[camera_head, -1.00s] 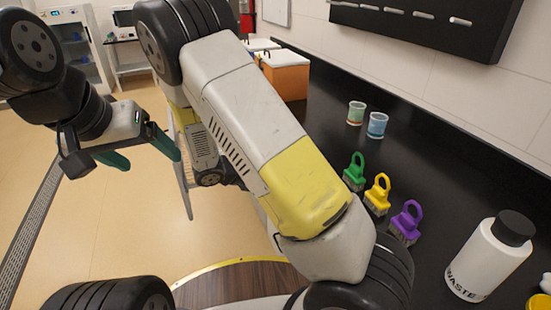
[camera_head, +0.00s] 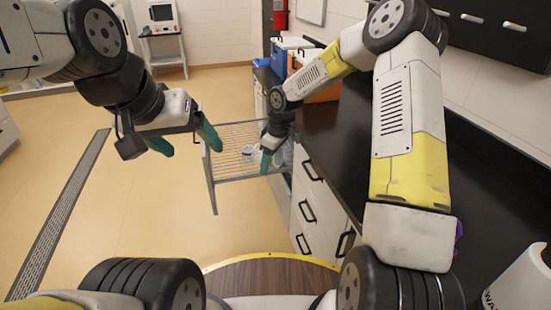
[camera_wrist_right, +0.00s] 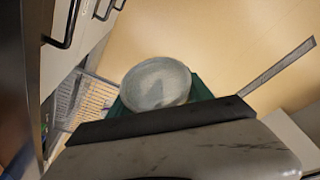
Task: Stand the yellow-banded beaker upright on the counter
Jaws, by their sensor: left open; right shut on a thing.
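My right gripper (camera_head: 270,158) hangs low beside the counter front, over the wire rack. It is shut on a pale translucent round vessel, apparently the beaker, which fills the space between the teal fingers in the right wrist view (camera_wrist_right: 155,84). I cannot see a yellow band on it, and its tilt is unclear. My left gripper (camera_head: 187,142) is open and empty over the floor, left of the rack. The black counter (camera_head: 325,140) runs along the right, much of it hidden behind my right arm.
A wire rack (camera_head: 232,138) stands by the drawers, with a small white item (camera_head: 248,152) at it. Drawers (camera_head: 310,205) line the counter front. A blue box (camera_head: 284,60) stands at the counter's far end. A white waste bottle (camera_head: 522,282) is at lower right.

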